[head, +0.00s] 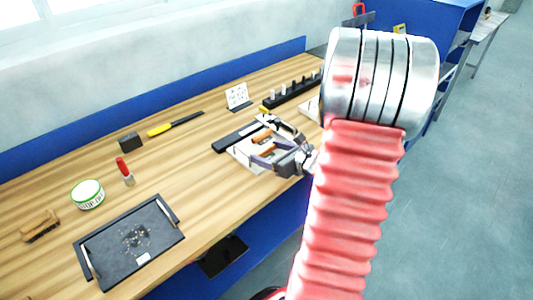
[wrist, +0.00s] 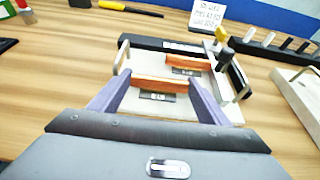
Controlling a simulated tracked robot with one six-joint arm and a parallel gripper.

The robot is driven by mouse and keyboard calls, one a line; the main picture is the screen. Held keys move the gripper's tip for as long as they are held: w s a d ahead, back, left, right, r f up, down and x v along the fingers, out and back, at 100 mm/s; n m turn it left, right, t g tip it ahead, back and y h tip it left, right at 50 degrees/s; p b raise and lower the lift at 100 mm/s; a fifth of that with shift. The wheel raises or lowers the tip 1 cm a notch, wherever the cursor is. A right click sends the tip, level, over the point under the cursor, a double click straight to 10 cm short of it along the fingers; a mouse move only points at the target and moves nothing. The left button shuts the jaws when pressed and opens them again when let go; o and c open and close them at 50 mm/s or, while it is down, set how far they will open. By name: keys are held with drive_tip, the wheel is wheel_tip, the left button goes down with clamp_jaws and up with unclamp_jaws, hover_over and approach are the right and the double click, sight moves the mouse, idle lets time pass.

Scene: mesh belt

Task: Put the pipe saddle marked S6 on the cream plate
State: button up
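Two orange-brown saddle-like pieces lie on a pale tray (wrist: 222,103): a near one (wrist: 165,84) and a far one (wrist: 187,62). Each has a small dark label by it, too blurred to read, so I cannot tell which is S6. My gripper (wrist: 160,82) is over the tray, its purple-grey fingers apart with the near piece between or just past their tips; contact is not clear. In the head view my gripper (head: 268,153) hides part of the tray. A cream slab with a raised edge (wrist: 294,98), possibly the cream plate, is at the wrist view's right.
A dark rack with pegs (head: 292,92) and a printed card (head: 237,96) stand behind the tray.

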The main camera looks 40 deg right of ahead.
drive_tip(key=shift+o, duration=0.9)
drive_tip(key=shift+s+r, duration=0.15)
drive_tip(key=shift+r, duration=0.05)
drive_tip(key=v, duration=1.1)
drive_tip(key=shift+s, duration=0.3)
drive_tip(key=shift+r, duration=0.15)
